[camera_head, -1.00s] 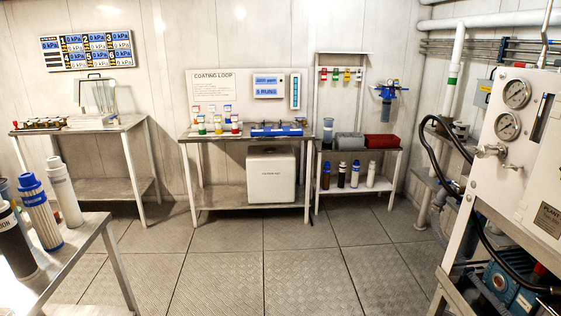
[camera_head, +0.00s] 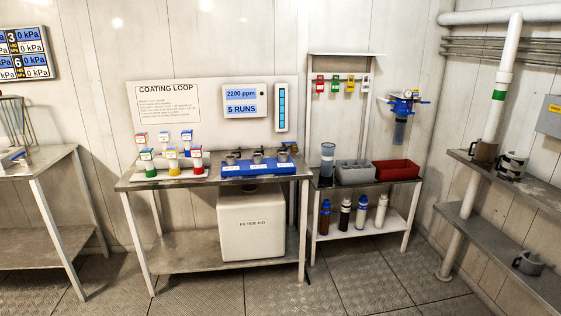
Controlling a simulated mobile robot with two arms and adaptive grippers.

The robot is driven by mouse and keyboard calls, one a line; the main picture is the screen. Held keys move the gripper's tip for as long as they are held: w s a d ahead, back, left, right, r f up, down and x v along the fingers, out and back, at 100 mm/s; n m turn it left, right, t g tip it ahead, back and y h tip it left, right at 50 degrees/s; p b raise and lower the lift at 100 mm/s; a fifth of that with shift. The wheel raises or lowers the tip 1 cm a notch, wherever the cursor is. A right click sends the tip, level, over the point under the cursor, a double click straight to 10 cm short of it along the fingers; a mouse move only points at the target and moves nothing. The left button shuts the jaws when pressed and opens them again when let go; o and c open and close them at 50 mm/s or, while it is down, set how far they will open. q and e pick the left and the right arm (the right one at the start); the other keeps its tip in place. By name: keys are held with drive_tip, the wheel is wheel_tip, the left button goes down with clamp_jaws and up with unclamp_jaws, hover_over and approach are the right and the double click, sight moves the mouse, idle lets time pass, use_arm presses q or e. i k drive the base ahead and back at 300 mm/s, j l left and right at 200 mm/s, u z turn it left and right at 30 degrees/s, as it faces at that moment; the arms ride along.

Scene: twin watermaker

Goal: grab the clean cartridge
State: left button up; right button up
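Neither of my grippers is in view.
The small rack's upper shelf holds a clear cylinder (camera_head: 327,160), a grey bin (camera_head: 355,173) and a red bin (camera_head: 396,170). The coating loop bench (camera_head: 142,182) stands left of it, with a white filter aid box (camera_head: 252,223) below. Wall shelves (camera_head: 479,228) are at right. Floor in front is clear.

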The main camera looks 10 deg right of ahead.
sight(362, 205)
drive_tip(key=i+l+z, duration=0.1)
drive_tip(key=i+z, duration=0.35)
drive_tip(key=i, duration=0.4)
drive_tip(key=i+j+z, duration=0.15)
drive_tip(key=i+z, duration=0.3)
drive_tip(key=i, duration=0.4)
drive_tip(key=i+l, duration=0.1)
drive_tip(key=i, duration=0.45)
drive_tip(key=i+l, duration=0.15)
drive_tip(key=i, duration=0.35)
drive_tip(key=z, duration=0.05)
